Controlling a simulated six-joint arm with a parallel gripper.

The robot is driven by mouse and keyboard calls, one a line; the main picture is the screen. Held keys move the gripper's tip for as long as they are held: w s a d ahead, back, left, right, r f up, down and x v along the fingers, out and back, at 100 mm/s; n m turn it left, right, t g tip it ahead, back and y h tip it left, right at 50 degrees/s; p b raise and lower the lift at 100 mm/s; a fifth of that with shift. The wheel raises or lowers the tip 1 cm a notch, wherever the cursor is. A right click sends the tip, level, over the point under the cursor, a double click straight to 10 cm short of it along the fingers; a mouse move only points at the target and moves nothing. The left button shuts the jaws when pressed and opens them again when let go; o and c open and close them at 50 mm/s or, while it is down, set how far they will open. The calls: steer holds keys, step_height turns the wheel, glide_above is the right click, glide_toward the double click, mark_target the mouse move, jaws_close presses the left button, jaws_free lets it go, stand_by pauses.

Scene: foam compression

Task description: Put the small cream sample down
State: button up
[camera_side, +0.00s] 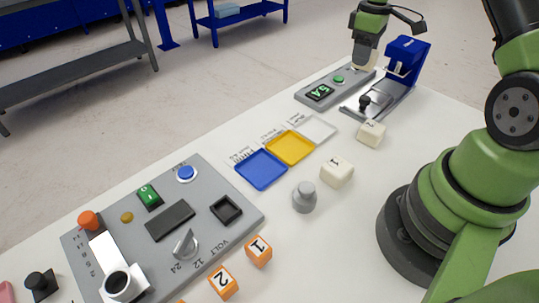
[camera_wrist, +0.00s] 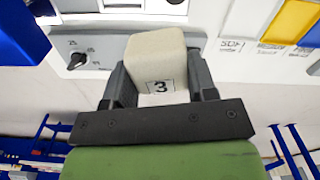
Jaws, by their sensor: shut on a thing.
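My gripper (camera_side: 366,58) is at the upper right of the side view, by the grey display unit and the blue press. In the wrist view my gripper (camera_wrist: 161,80) is shut on a small cream sample (camera_wrist: 156,52) marked 3, with a dark finger on each side. In the side view the held sample (camera_side: 364,66) shows just under the jaws; its exact height above the unit is hard to judge. Two more cream samples stand on the table, one marked 1 (camera_side: 337,171) and one that looks marked 2 (camera_side: 371,133).
The blue press (camera_side: 408,52) stands close to my gripper, beside the display unit (camera_side: 315,94). Blue (camera_side: 261,169), yellow (camera_side: 290,147) and white (camera_side: 318,129) trays lie nearer the middle. A grey weight (camera_side: 304,197), orange blocks (camera_side: 258,250) and a grey control panel (camera_side: 150,225) are nearer the front.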

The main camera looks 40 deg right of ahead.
steer(key=w+a+n, duration=0.4)
steer(key=a, duration=0.5)
steer(key=n, duration=1.1)
glide_above(259, 172)
step_height(259, 172, down, 6)
steer(key=shift+f, duration=2.85)
steer(key=shift+f, duration=0.15)
steer(key=o, duration=1)
